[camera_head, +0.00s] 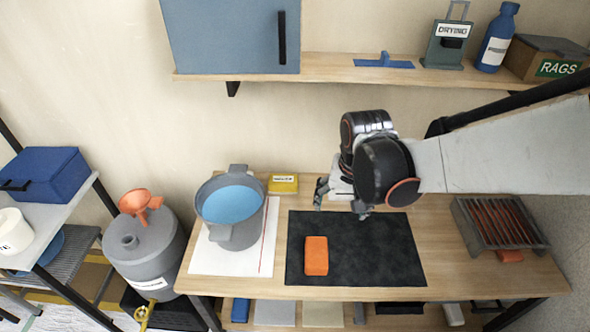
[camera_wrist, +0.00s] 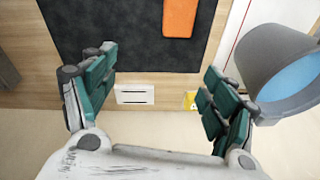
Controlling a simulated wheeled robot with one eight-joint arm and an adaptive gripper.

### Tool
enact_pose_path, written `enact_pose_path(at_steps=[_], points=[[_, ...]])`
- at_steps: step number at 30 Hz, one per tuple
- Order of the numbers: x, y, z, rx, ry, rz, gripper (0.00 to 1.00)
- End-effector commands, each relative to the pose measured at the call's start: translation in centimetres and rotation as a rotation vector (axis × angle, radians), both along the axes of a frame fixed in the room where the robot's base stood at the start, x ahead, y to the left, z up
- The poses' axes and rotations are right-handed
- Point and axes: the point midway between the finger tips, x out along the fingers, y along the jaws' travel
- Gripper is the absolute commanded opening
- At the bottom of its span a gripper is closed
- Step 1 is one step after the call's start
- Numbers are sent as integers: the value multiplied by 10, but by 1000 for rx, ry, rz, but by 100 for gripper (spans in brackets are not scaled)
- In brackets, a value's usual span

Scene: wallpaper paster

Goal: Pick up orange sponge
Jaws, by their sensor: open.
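The orange sponge (camera_head: 316,256) lies flat on the left part of a dark mat (camera_head: 375,262) on the wooden table. It also shows at the top of the wrist view (camera_wrist: 180,17), on the mat's edge side nearest the bucket. My gripper (camera_head: 340,200) is over the back edge of the mat, behind and a little right of the sponge, and apart from it.
A grey bucket (camera_head: 232,237) with blue liquid stands on white paper left of the mat. A yellow box (camera_head: 283,183) sits behind, near the wall. A slotted rack (camera_head: 500,225) stands at the right. A shelf (camera_head: 340,70) spans the wall above. The mat's front and right are clear.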

Motion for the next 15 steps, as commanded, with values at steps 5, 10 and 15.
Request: enact_pose_path(at_steps=[5,10,15], points=[[1,25,-37,-23,87,72,78],[-5,42,-64,-44,153,136,78],[-9,48,-78,-53,181,161,78]])
